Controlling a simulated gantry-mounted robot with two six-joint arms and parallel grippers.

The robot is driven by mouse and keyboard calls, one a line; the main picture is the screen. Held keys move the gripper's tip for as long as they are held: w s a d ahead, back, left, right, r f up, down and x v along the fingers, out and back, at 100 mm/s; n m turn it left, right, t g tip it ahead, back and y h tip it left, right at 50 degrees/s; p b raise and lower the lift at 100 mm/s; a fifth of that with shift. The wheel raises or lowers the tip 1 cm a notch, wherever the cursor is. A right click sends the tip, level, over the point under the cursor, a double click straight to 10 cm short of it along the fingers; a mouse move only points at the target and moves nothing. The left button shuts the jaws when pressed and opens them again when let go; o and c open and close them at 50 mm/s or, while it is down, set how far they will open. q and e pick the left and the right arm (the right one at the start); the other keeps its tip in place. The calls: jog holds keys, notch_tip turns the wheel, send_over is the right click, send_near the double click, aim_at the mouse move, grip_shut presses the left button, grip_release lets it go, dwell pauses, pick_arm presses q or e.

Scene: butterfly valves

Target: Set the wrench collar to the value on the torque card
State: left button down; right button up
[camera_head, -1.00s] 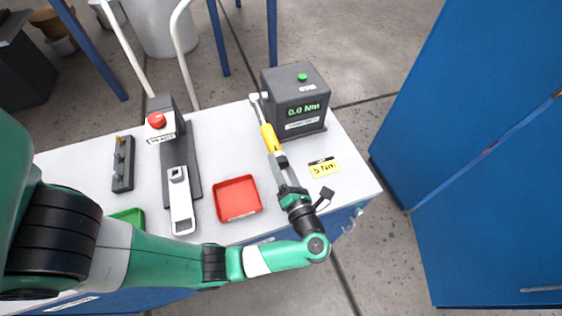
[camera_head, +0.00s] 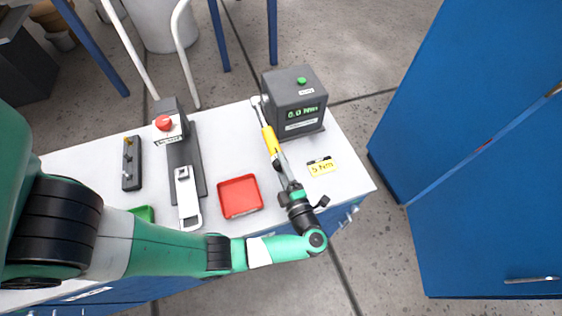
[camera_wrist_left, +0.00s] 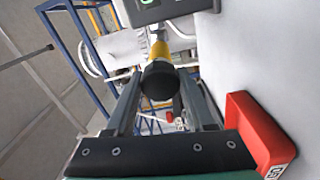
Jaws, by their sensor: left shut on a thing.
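The torque wrench (camera_head: 268,134) has a yellow grip and a silver head against the tester's left side. Its black end (camera_wrist_left: 160,80) sits between the fingers in the left wrist view. My left gripper (camera_head: 279,166) is shut on the wrench at its near, black end. The collar's setting marks cannot be read. The torque card (camera_head: 322,168) is yellow with a black top and reads 5 Nm; it lies right of the wrench. The dark tester (camera_head: 295,103) shows 0.0 Nm in green and has a green button on top. My right gripper is not in view.
A red tray (camera_head: 240,197) lies left of my gripper; it also shows in the left wrist view (camera_wrist_left: 258,130). A grey fixture with a red button (camera_head: 164,123) and a dark block (camera_head: 131,163) stand further left. Blue cabinets (camera_head: 480,140) stand right of the bench.

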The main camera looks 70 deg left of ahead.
pick_arm(q)
jog(key=m+p, duration=0.2)
jog(key=m, duration=0.2)
jog(key=shift+r+m, duration=0.15)
jog(key=shift+m, duration=0.15)
jog(key=m+p, duration=0.2)
jog(key=m, duration=0.2)
jog(key=shift+m, duration=0.3)
jog(key=m+p, duration=0.1)
jog(key=m, duration=0.3)
jog(key=shift+m+p, duration=0.4)
jog(key=m+p, duration=0.1)
jog(key=m, duration=0.3)
jog(key=shift+m, duration=0.3)
jog(key=shift+f, duration=0.2)
jog(key=shift+c, duration=1.3)
grip_release()
